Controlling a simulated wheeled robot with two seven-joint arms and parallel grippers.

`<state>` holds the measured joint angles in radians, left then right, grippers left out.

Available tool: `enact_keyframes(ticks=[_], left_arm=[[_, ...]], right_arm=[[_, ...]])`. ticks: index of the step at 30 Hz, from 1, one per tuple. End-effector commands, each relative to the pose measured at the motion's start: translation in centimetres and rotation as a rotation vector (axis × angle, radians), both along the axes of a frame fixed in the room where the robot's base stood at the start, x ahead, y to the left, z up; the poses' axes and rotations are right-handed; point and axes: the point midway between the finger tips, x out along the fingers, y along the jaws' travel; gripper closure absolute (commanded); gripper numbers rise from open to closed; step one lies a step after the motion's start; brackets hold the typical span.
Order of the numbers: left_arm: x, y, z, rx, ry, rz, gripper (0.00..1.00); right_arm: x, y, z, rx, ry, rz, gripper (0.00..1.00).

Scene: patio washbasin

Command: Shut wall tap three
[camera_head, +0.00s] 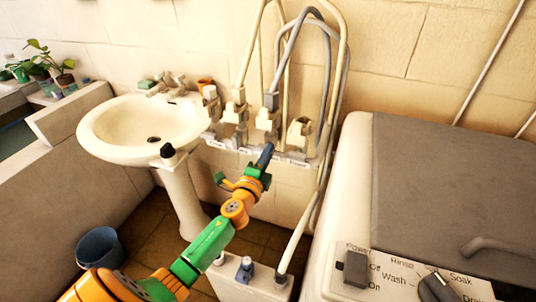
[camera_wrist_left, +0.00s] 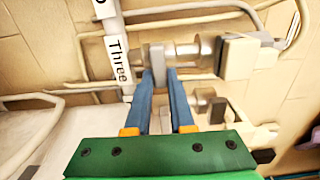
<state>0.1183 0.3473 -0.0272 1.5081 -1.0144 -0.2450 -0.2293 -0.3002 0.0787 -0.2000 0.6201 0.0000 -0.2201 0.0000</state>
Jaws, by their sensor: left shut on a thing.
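Wall tap three is the metal tap (camera_wrist_left: 186,54) beside the white label "Three" (camera_wrist_left: 118,60) in the left wrist view. Its grey lever (camera_wrist_left: 157,56) sits between the tips of the two blue fingers. My left gripper (camera_wrist_left: 159,76) is shut on this lever. In the head view my left gripper (camera_head: 266,152) reaches up to the row of wall taps, below the middle tap with a grey hose (camera_head: 269,118). The fingers hide most of the lever there. My right gripper is in neither view.
A neighbouring tap (camera_wrist_left: 208,102) is close to the fingers. A white washbasin (camera_head: 110,128) stands left, a washing machine (camera_head: 345,190) right. Cream and grey hoses (camera_head: 327,95) loop above the taps. A blue bucket (camera_head: 100,247) is on the floor.

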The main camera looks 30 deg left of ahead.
Motion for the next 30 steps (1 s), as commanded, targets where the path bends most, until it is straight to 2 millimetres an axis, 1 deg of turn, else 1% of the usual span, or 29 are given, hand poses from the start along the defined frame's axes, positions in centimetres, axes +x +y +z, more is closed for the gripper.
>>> enact_keyframes(ticks=[1,5,6,8,9,17,20,27,30], left_arm=[[0.0,0.2,0.3,0.004,-0.005,0.004,1.0],[0.0,0.2,0.3,0.004,-0.005,0.004,1.0],[0.0,0.2,0.3,0.004,-0.005,0.004,0.76],[0.0,0.1,0.3,0.003,-0.005,0.003,0.6],[0.0,0.1,0.3,0.003,-0.004,0.003,0.49],[0.0,0.1,0.1,0.001,-0.003,0.001,0.49],[-0.6,-0.1,0.1,0.0,-0.002,0.001,0.49],[-4.9,-1.1,0.0,-0.001,0.0,0.0,0.49],[-6.3,-1.4,0.0,-0.001,-0.001,0.002,0.49]], right_arm=[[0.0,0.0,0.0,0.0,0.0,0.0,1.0],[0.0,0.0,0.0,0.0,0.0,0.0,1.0],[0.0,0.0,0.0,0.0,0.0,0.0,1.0],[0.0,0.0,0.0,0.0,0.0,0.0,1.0],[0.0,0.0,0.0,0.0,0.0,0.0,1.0],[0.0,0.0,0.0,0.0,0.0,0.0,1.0],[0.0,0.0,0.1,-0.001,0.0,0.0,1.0],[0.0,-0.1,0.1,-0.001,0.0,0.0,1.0],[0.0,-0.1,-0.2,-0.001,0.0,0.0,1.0]])
